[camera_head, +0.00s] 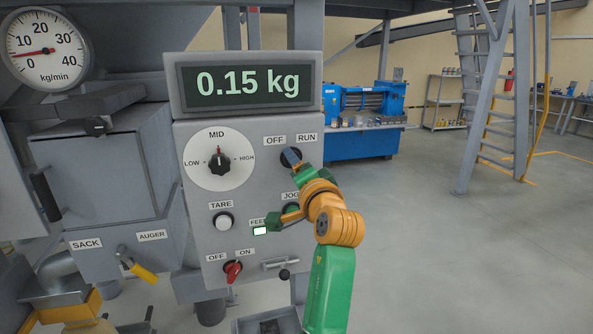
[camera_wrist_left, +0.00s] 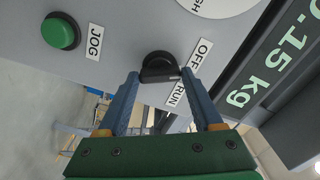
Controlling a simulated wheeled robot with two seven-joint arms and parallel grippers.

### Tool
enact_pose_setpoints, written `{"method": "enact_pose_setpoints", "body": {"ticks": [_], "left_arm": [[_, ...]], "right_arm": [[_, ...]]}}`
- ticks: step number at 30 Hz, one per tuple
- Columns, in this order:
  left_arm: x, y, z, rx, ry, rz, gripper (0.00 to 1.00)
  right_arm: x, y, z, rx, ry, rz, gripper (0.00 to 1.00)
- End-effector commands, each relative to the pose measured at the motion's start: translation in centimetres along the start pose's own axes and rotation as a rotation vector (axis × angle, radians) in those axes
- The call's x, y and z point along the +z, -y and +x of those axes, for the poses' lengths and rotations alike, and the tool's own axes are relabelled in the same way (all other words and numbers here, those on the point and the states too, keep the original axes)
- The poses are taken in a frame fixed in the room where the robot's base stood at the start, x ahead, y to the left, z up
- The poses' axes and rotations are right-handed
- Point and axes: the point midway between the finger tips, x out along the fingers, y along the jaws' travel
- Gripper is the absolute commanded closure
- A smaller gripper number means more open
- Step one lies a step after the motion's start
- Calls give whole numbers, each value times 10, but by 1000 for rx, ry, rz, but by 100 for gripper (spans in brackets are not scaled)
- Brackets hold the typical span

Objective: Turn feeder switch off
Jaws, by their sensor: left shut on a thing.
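A black rotary switch (camera_wrist_left: 158,67) sits by the OFF and RUN labels in the left wrist view. Its pointer end lies close to the RUN label. My left gripper (camera_wrist_left: 160,80) has its blue fingers on either side of this switch and is shut on it. In the head view, my left gripper (camera_head: 291,158) covers most of the switch at the upper right of the grey control panel (camera_head: 255,185). A partly hidden label starting "FEE" (camera_head: 257,221) stands above a lit rectangular lamp (camera_head: 260,231). My right gripper is not in view.
The panel also has a LOW-MID-HIGH dial (camera_head: 219,164), a TARE button (camera_head: 223,221), a red OFF/ON switch (camera_head: 233,271) and a green JOG button (camera_wrist_left: 61,31). The display (camera_head: 247,82) reads 0.15 kg. A yellow-handled lever (camera_head: 143,271) sticks out at left.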

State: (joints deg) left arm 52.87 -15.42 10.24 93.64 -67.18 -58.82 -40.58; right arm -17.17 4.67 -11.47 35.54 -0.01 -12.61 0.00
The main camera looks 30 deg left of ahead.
Motion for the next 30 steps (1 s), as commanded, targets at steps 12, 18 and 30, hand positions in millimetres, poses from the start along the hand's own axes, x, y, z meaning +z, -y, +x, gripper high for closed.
{"method": "enact_pose_setpoints", "body": {"ticks": [12,18,30], "left_arm": [[-3,6,0,-13,-10,-66,88],[-3,5,0,-13,-10,-67,88],[-1,2,0,-6,-5,-62,3]], "right_arm": [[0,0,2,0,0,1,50],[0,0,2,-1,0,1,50],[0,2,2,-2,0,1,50]]}}
